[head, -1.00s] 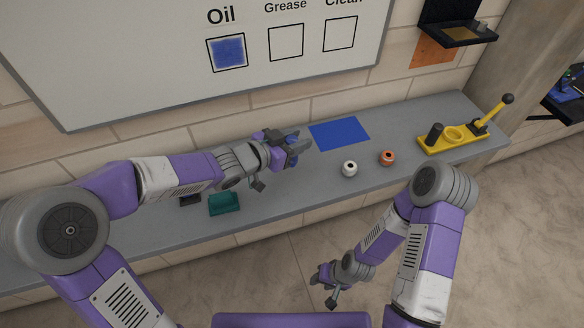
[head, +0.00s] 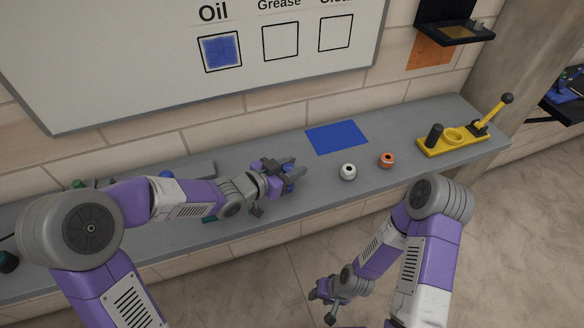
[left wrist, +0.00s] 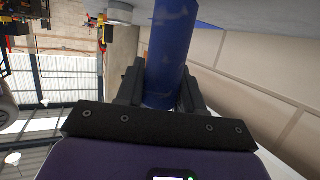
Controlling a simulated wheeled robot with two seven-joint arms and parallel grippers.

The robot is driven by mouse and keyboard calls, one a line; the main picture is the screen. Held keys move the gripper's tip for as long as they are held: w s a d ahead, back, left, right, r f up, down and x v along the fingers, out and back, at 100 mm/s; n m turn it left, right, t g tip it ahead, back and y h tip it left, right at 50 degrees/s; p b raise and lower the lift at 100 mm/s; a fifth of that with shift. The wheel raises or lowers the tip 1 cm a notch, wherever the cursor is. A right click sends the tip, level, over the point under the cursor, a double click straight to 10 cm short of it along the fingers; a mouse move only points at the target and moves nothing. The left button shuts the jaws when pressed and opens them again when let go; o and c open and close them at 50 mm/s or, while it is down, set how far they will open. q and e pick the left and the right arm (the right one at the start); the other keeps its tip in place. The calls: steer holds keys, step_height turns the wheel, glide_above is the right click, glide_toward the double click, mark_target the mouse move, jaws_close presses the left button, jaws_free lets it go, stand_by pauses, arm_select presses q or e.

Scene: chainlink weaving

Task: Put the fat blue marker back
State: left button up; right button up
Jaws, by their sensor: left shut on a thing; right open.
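The fat blue marker (left wrist: 168,60) is between the fingers of my left gripper in the left wrist view, and they are shut on it. In the head view my left gripper (head: 293,178) is over the grey counter (head: 240,215), left of the white ring-like part, and only a bit of blue shows between its fingers. The whiteboard (head: 120,60) above has an Oil box (head: 220,52) filled with blue scribble; its Grease box (head: 280,41) is empty. My right gripper (head: 325,298) is open and empty, low in front of the counter.
A blue sheet (head: 337,137) lies on the counter by the wall. A white part (head: 347,172) and an orange part (head: 387,160) stand right of my left gripper. A yellow lever tool (head: 455,138) is at the right end. A grey tray-like piece (head: 193,170) lies partly behind my left arm.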

arm_select(q)
steer(key=shift+f, duration=0.25)
steer(key=o, duration=1)
steer(key=shift+r, duration=0.1)
steer(key=shift+r, duration=0.1)
steer(key=shift+s+a+r, duration=0.1)
steer(key=shift+a+r, duration=0.1)
steer(key=p+v, duration=0.4)
steer(key=v, duration=0.7)
steer(key=shift+s+a, duration=0.2)
